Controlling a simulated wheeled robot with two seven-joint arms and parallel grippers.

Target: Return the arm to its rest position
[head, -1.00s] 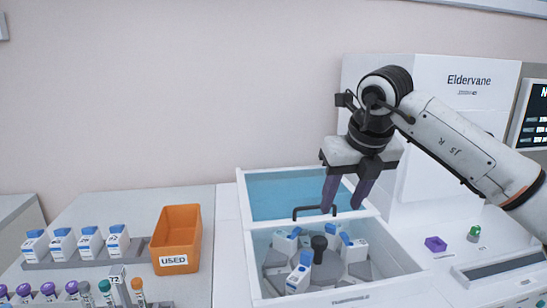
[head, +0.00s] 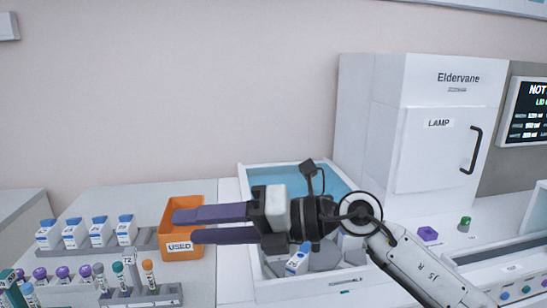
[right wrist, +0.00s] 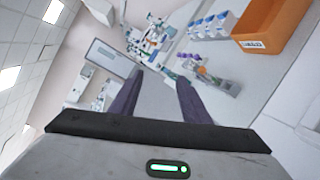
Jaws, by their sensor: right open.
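My right gripper (head: 182,226) is open and empty. It points left in the head view, its purple fingers in front of the orange bin marked USED (head: 185,255) and its wrist in front of the open bay (head: 262,294) of the white machine. Its arm comes in from the lower right. In the right wrist view the two purple fingers (right wrist: 155,88) stand apart with nothing between them. A white and blue bottle (head: 298,262) shows in the bay below the wrist. My left gripper is not in view.
White and blue bottles (head: 100,231) stand in a row at the left. Capped tubes (head: 62,276) stand in a rack in front. The Eldervane machine (head: 455,150) with its lamp door rises at the right.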

